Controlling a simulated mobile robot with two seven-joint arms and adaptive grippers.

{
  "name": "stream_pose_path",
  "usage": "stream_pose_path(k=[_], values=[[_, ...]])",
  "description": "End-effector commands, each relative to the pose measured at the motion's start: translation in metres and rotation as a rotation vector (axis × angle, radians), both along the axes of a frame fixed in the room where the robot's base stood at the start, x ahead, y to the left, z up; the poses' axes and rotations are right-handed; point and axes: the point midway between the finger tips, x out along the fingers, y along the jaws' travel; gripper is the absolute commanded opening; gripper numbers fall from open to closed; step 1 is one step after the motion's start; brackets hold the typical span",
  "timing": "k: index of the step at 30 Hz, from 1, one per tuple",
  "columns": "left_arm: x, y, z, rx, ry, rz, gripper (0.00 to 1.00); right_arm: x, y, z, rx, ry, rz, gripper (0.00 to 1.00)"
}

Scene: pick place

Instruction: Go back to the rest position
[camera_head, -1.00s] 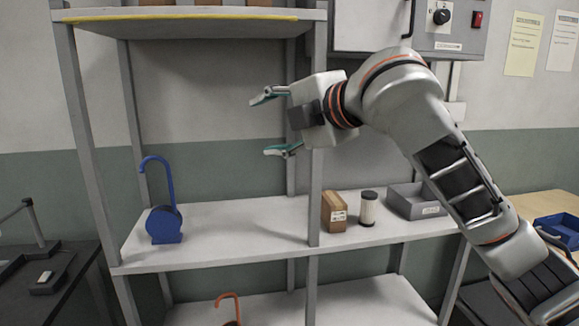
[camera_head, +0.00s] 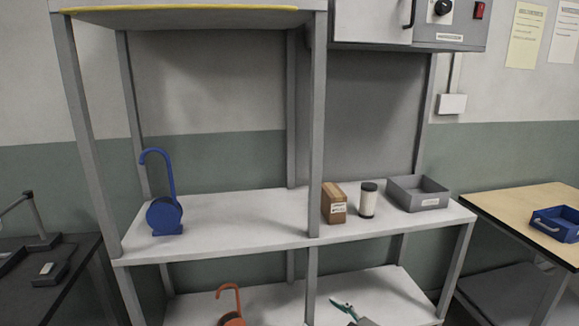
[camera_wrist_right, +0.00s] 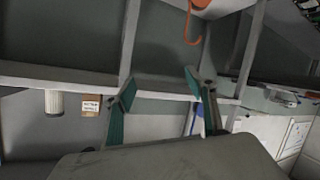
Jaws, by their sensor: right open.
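My right gripper (camera_head: 345,309) shows only in part at the bottom edge of the head view, in front of the lower shelf. One teal finger is seen there and the rest is cut off. In the right wrist view both teal fingers of it (camera_wrist_right: 160,92) stand wide apart with nothing between them. My left gripper is in neither view.
A grey rack holds a blue hooked object (camera_head: 165,215), a brown box (camera_head: 333,204), a white cylinder (camera_head: 367,201) and a grey bin (camera_head: 417,193). An orange hooked object (camera_head: 232,308) is on the lower shelf. A wooden table (camera_head: 510,205) with a blue tray (camera_head: 556,223) stands at right.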

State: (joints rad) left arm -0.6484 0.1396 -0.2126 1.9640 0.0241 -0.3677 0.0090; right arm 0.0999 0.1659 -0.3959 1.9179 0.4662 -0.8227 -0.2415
Motion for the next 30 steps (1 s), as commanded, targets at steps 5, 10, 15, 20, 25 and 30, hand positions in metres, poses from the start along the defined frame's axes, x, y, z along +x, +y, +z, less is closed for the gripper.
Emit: stream_pose_path(k=[5, 10, 15, 20, 25, 30], values=[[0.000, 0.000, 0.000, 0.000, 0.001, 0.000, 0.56, -0.066, -0.036, -0.086, 0.068, 0.119, -0.130, 0.56], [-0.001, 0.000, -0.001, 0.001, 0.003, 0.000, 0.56, -0.139, -0.070, -0.150, 0.108, 0.212, -0.243, 0.56], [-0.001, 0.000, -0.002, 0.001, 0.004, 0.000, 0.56, -0.210, -0.098, -0.192, 0.126, 0.281, -0.326, 0.56], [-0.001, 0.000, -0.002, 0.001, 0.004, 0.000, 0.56, -0.249, -0.112, -0.209, 0.129, 0.313, -0.365, 0.56], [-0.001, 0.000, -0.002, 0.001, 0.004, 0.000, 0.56, -0.259, -0.116, -0.212, 0.132, 0.319, -0.375, 0.56], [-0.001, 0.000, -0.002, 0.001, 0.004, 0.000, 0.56, -0.259, -0.115, -0.212, 0.130, 0.320, -0.375, 0.56]])
